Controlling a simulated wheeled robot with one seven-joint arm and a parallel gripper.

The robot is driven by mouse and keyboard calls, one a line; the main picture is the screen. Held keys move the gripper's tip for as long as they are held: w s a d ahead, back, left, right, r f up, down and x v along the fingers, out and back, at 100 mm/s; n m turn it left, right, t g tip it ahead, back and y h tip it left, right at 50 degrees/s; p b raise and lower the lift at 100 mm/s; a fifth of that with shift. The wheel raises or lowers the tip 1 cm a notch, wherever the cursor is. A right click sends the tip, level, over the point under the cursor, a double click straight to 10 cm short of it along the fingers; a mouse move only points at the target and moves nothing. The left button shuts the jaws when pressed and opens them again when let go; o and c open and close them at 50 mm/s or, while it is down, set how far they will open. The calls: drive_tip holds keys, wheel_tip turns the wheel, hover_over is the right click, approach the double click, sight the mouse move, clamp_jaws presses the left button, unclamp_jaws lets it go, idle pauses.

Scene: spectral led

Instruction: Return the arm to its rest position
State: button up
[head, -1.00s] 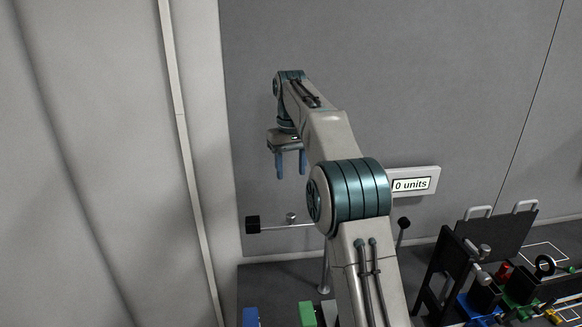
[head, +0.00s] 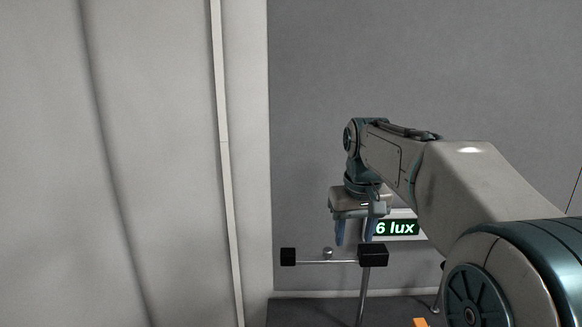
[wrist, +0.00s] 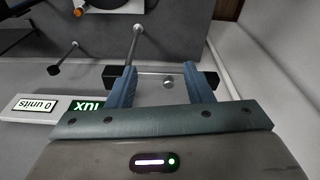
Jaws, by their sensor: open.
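My gripper (head: 354,230) hangs at the end of my raised arm in the head view, fingers pointing down, in front of the grey wall. In the wrist view my gripper (wrist: 158,82) has its two blue fingers spread apart, with nothing between them touching either one. Behind the fingers is a horizontal bar on a stand (head: 330,262) with black blocks at its ends and a small round knob. The arm's large teal joint fills the lower right of the head view.
A display reading "6 lux" (head: 396,228) stands behind the gripper. A pale curtain or panel (head: 110,160) covers the left. An orange piece (head: 420,322) shows at the bottom edge. The wall above is clear.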

drive_tip(key=s+d+f+t+b, duration=0.1)
drive_tip(key=s+f, duration=0.6)
drive_tip(key=s, duration=0.4)
drive_tip(key=s+d+f+m+t+b, duration=0.1)
drive_tip(key=s+f, duration=0.6)
drive_tip(key=s, duration=0.4)
drive_tip(key=shift+m, duration=0.3)
drive_tip(key=shift+c, duration=0.3)
